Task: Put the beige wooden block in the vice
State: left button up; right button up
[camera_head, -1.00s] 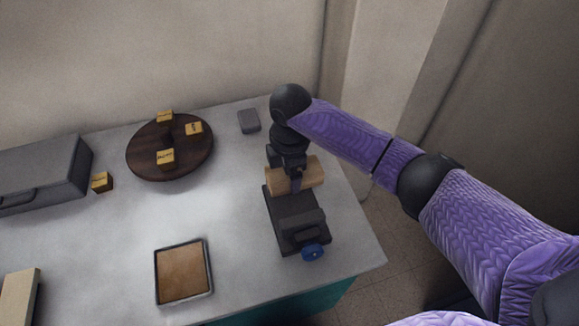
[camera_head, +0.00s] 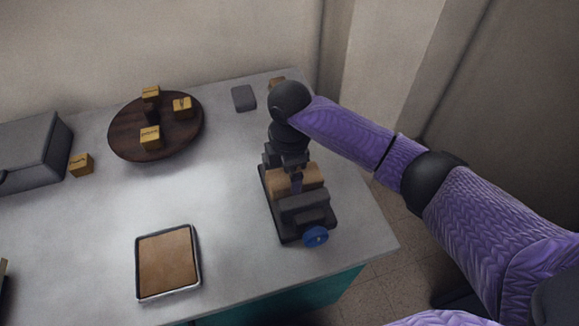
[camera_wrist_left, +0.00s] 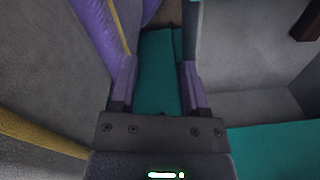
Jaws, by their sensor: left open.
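The beige wooden block (camera_head: 312,176) sits low at the back part of the dark vice (camera_head: 303,205), apparently between its jaws; how deep it sits is hidden. My right gripper (camera_head: 297,180) comes down from above, with a finger against the block's near face. It looks shut on the block, though the far finger is hidden. The vice has a blue handle knob (camera_head: 315,236) facing the table's front edge. My left gripper (camera_wrist_left: 156,88) is open and empty in the left wrist view, well apart from the block. It is outside the head view.
A tray with a brown inside (camera_head: 139,272) lies left of the vice. A round dark board (camera_head: 125,137) carries several small wooden cubes; another cube (camera_head: 82,164) lies beside a grey case (camera_head: 38,150). A grey block (camera_head: 243,98) lies behind. The table's middle is clear.

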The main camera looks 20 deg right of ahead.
notch_tip(320, 180, up, 10)
jog(key=p, duration=0.3)
jog(key=shift+p, duration=0.3)
